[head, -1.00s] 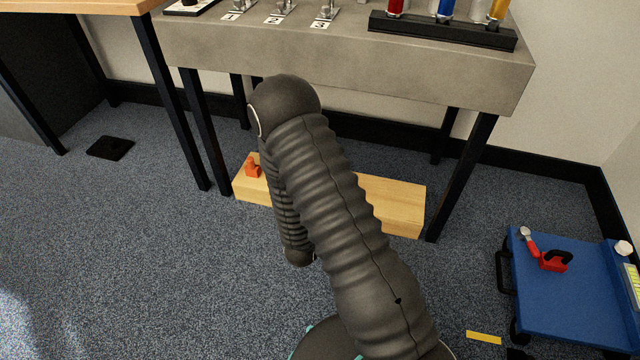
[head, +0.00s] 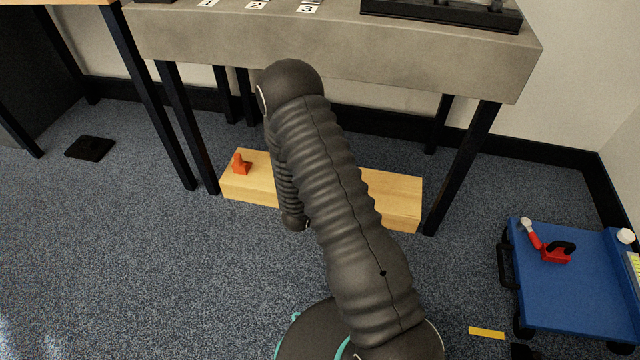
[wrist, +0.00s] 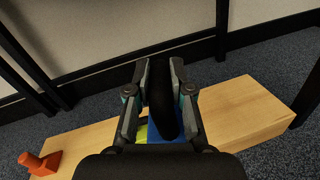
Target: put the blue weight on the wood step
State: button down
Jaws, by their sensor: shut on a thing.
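The wood step (head: 395,197) is a long pale block on the carpet under the grey table, partly hidden behind my arm in the head view. It also fills the middle of the wrist view (wrist: 245,112). My gripper (wrist: 160,68) is shut on the black handle of the blue weight (wrist: 154,133), in the wrist view. The weight's blue body and a yellow-green patch show between and below the fingers, over the step; I cannot tell if it touches the wood. My gripper and the weight are hidden in the head view.
An orange object (head: 241,166) stands on the step's left end. Dark legs hold the grey table (head: 330,45) above the step. A blue cart (head: 570,290) with a red item (head: 556,254) stands at the right. Open carpet lies in front.

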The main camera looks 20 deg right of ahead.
jog(key=d+f+m+g+h+b, duration=0.3)
jog(key=d+f+g, duration=0.15)
jog(key=d, duration=0.85)
jog(key=m+g+h+b, duration=0.2)
jog(key=m+g+b, duration=0.1)
jog(key=m+g, duration=0.1)
send_over(397, 196)
notch_tip(397, 196, down, 3)
jog(key=shift+w+d+f+b, duration=0.1)
jog(key=shift+f+b, duration=0.5)
jog(key=shift+f, duration=4.55)
jog(key=shift+f, duration=0.1)
jog(key=c, duration=1)
grip_release()
jog(key=shift+f, duration=0.1)
jog(key=shift+c, duration=0.2)
